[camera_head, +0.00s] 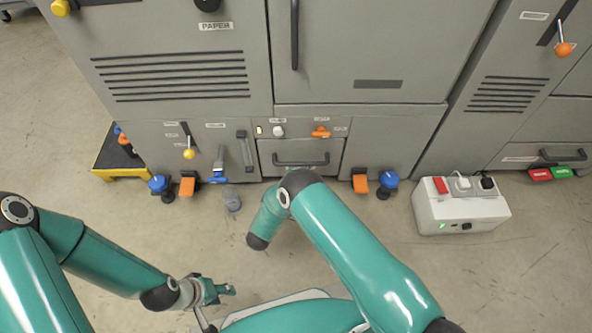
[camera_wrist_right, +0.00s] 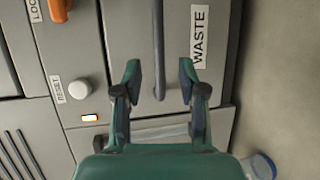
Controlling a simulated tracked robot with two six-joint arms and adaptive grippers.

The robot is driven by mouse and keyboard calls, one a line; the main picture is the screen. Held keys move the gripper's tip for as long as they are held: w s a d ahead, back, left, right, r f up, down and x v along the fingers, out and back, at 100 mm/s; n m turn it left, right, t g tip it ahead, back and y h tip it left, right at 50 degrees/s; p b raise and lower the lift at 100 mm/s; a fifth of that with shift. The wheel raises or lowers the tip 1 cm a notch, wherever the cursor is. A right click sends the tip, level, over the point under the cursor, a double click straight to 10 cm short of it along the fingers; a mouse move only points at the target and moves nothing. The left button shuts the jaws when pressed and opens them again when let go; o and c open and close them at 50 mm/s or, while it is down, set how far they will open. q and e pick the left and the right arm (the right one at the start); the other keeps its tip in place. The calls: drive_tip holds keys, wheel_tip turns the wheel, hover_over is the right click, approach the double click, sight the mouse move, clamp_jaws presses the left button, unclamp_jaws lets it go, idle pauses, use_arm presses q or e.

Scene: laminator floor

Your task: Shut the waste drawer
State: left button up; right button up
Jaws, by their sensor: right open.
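The waste drawer (camera_head: 268,150) is a grey front low in the middle of the machine, with a dark bar handle (camera_head: 300,161). In the right wrist view the drawer (camera_wrist_right: 225,20) carries a WASTE label (camera_wrist_right: 199,37). I cannot tell for sure how far it stands out. My right gripper (camera_wrist_right: 160,74) is open, its two fingers on either side of the handle in the picture; contact is not clear. In the head view my right arm hides this gripper. My left gripper (camera_head: 217,290) is low over the floor, away from the drawer; its jaw gap is unclear.
Above the drawer are a lit switch, a white reset button (camera_head: 278,131) and an orange lock lever (camera_head: 320,132). Blue knobs (camera_head: 389,180) and orange pedals flank it. A clear cup (camera_head: 232,200) stands on the floor at left, a white power box (camera_head: 460,212) at right.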

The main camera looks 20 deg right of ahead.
drive_tip(key=shift+v, duration=1.5)
